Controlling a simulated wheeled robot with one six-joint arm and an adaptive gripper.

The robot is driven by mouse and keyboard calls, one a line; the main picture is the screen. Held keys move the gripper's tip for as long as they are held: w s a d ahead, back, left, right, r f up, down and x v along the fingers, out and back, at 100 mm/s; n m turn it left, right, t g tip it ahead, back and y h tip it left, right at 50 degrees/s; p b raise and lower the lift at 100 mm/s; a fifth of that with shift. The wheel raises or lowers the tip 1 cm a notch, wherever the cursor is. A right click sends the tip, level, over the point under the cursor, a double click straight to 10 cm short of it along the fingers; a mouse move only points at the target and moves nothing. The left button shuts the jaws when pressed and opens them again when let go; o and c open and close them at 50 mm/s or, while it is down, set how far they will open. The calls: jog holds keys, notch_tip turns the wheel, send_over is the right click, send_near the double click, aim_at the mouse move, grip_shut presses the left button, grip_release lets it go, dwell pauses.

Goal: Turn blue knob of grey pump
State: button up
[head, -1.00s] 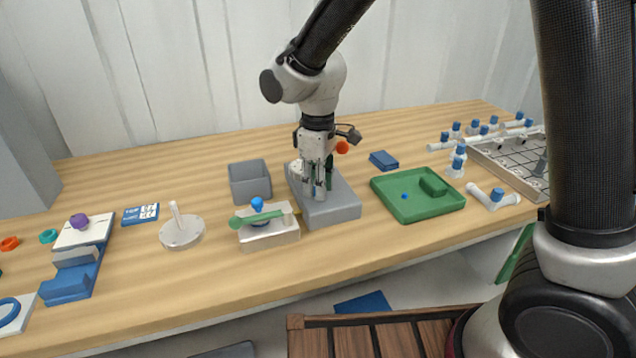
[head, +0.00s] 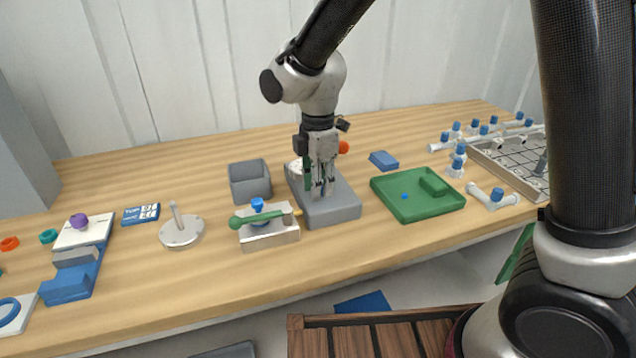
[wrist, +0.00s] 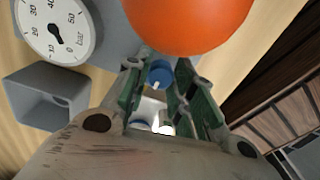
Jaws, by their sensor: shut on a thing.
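The grey pump (head: 338,212) stands at the middle of the bench, with a round white pressure gauge (wrist: 56,27) on it. My gripper (head: 323,188) points straight down over the pump. In the wrist view my gripper (wrist: 160,68) has its green-sided fingers on both sides of the blue knob (wrist: 159,74), shut on it. A white mark shows on the knob. In the head view the fingers mostly hide the knob. A large orange ball (wrist: 190,18) fills the top of the wrist view, and it shows behind my gripper in the head view (head: 343,147).
A grey open bin (head: 249,183) stands left of the pump. A white block with a green-handled lever (head: 270,237) sits close at front left. A green tray (head: 410,210) lies to the right, and a blue box (head: 384,160) behind it.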

jog(key=shift+n, duration=0.5)
jog(key=o, duration=1.1)
jog(key=shift+c, duration=0.2)
notch_tip(320, 180, up, 12)
